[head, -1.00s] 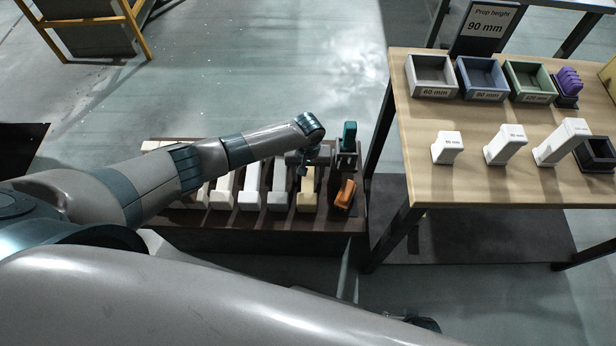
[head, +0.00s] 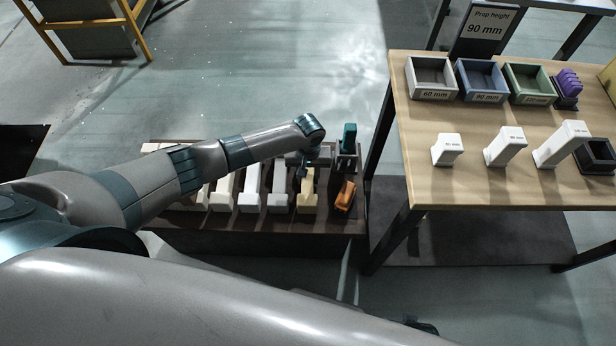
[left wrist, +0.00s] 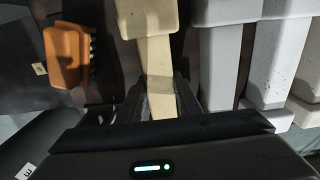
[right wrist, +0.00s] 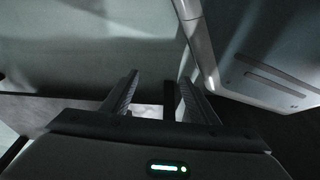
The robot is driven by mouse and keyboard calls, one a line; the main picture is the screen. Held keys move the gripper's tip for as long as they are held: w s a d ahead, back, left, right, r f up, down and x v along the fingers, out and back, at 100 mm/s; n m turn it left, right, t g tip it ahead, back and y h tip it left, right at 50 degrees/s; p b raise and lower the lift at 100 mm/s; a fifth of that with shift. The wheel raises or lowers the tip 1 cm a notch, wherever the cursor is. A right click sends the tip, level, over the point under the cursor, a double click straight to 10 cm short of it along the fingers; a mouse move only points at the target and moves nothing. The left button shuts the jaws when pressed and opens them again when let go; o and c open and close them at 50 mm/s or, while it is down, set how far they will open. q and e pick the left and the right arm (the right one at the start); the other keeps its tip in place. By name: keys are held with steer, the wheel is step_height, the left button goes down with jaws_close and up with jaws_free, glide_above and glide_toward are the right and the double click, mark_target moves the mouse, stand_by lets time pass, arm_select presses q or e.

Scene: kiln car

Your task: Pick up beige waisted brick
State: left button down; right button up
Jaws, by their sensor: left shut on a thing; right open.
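In the left wrist view the brick's wide end (left wrist: 147,16) and narrow waist (left wrist: 158,62) show, and my left gripper (left wrist: 158,95) is shut on the waist. I cannot tell whether the brick is clear of the car. My right gripper (right wrist: 160,84) is open, with nothing between its fingers.
An orange brush-like thing (head: 345,195) lies close right of the beige brick, with a teal-topped thing (head: 348,138) behind it. Grey and white bricks (head: 249,190) stand close on the left. A wooden table (head: 450,185) with trays and white props is at the right.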

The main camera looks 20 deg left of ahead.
mark_target(309, 177)
arm_select(q)
step_height(309, 177, up, 4)
steer(key=shift+s+d+r+p, duration=0.1)
steer(key=shift+s+d+p, duration=0.05)
steer(key=shift+p, duration=0.15)
steer(key=s+d+r+p, duration=0.1)
steer(key=s+d+r, duration=0.5)
steer(key=s, duration=0.3)
steer(key=shift+d+r, duration=0.25)
arm_select(e)
steer(key=shift+w+a+f+t, duration=0.1)
steer(key=shift+w+a+t, duration=0.2)
steer(key=shift+a, duration=0.15)
steer(key=shift+w+a+f+t, duration=0.15)
steer(key=shift+a+t, duration=0.15)
steer(key=shift+a, duration=0.15)
steer(key=shift+d+r, duration=0.1)
steer(key=shift+d, duration=0.25)
